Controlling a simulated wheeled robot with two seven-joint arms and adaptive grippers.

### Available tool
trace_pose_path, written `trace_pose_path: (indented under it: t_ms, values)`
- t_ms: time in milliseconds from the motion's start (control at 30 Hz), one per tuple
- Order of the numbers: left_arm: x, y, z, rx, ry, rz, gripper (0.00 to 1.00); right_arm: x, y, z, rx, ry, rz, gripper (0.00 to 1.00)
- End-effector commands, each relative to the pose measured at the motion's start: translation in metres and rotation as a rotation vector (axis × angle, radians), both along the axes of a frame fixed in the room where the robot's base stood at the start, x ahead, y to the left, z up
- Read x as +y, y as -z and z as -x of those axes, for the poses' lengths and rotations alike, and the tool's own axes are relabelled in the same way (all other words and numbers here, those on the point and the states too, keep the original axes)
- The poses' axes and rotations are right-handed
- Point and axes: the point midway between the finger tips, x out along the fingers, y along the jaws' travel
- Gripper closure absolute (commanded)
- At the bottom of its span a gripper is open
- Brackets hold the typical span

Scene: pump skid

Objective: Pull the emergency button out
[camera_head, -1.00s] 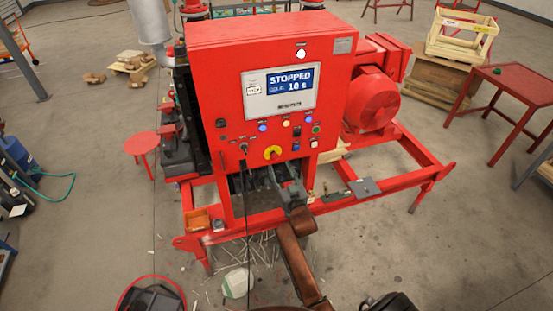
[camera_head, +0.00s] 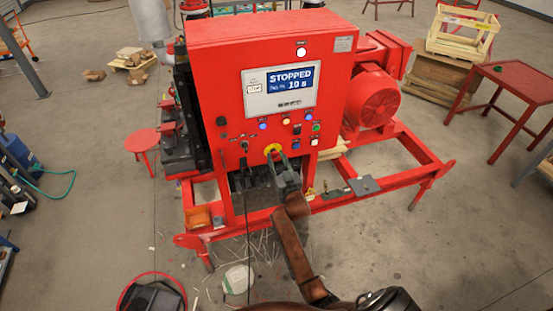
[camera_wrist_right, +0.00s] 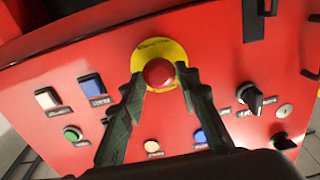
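The emergency button (camera_wrist_right: 159,73) is a red mushroom head on a round yellow plate (camera_wrist_right: 174,50), low on the front of the red control cabinet. In the head view, its yellow plate (camera_head: 272,149) is partly covered by my right gripper (camera_head: 279,160). In the right wrist view, my right gripper (camera_wrist_right: 161,78) is open, with one dark finger on each side of the button's lower part. The fingertips overlap the yellow plate's edge in the picture; I cannot tell whether they touch the button. My left gripper is not in view.
The cabinet screen (camera_head: 280,86) reads STOPPED. Black selector knobs (camera_wrist_right: 252,98), a blue button (camera_wrist_right: 90,84), a white button (camera_wrist_right: 47,97) and a green button (camera_wrist_right: 72,133) surround the emergency button. The red skid frame (camera_head: 330,203) runs below the panel.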

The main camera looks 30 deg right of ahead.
Motion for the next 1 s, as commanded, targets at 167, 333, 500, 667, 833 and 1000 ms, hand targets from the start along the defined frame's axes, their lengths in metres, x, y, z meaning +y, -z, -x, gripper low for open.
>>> trace_pose_path:
  t_ms: [167,333,500,667,833,1000]
  values:
    - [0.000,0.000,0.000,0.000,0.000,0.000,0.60,0.000,0.000,0.000,0.000,0.000,0.000,0.85]
    - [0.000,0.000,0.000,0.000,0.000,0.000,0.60,0.000,0.000,0.000,0.000,0.000,0.000,0.96]
    - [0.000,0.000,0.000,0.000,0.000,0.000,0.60,0.000,0.000,0.000,0.000,0.000,0.000,1.00]
    - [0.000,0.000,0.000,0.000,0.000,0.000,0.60,0.001,0.000,0.000,0.000,0.000,0.000,1.00]
    - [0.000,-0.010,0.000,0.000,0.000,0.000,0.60,0.003,-0.002,0.011,0.000,0.000,-0.001,1.00]
    - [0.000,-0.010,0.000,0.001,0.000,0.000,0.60,0.004,0.000,0.013,0.000,-0.001,0.000,1.00]
